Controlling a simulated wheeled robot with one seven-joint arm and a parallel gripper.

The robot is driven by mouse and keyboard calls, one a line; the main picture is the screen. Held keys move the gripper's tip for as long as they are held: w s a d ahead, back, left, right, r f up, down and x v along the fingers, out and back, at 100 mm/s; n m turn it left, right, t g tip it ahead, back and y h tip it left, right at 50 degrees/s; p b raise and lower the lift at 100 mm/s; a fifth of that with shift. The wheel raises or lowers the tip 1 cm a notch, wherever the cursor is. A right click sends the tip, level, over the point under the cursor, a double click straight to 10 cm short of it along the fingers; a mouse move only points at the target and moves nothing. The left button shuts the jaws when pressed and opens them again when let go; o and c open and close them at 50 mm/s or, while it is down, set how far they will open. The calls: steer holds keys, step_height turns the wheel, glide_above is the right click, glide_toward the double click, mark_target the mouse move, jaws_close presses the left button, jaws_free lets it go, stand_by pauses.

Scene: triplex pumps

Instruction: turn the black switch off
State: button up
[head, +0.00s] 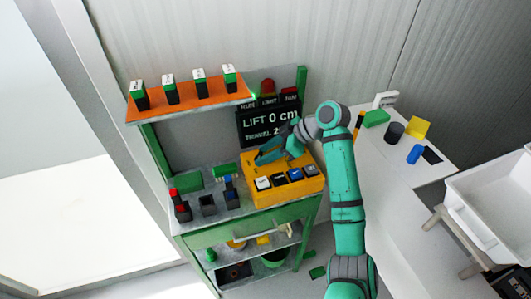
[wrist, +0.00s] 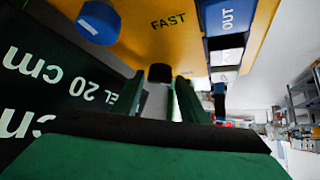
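The yellow control box (head: 262,192) stands on the green bench in the head view, with a row of white, black and blue switches on its sloped front. A small black switch (wrist: 160,73) shows on the yellow panel in the wrist view, below the word FAST. My gripper (head: 266,157) is over the back of the box in the head view. In the wrist view its two green fingers (wrist: 159,98) are apart, with the black switch just beyond and between their tips. I cannot tell whether they touch it. The switch's on or off position is not clear.
A blue round knob (wrist: 99,21) and a blue OUT rocker (wrist: 225,18) flank the switch. A dark display (head: 268,122) reading LIFT 0 cm stands close behind the box. An orange shelf (head: 190,104) holds several green-and-black items. A white table (head: 385,160) is at right.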

steer(key=c, duration=0.8)
steer(key=shift+o, duration=0.2)
steer(key=shift+m+t, duration=0.3)
steer(key=m+t, duration=0.1)
steer(key=m+t+h, duration=0.1)
steer(key=m, duration=0.1)
steer(key=s+m+t+h, duration=0.1)
steer(key=m, duration=0.1)
steer(key=shift+a+t, duration=0.25)
steer(key=shift+t, duration=0.05)
steer(key=m, duration=0.1)
steer(key=m+t+h, duration=0.1)
steer(key=m+h, duration=0.1)
steer(key=shift+s+a+m+t, duration=0.2)
steer(key=shift+a+m+t, duration=0.05)
steer(key=shift+m+t, duration=0.05)
steer(key=shift+a+r+m+t+h, duration=0.15)
steer(key=shift+m+t+h, duration=0.35)
steer(key=shift+m+h, duration=0.55)
steer(key=shift+m, duration=0.45)
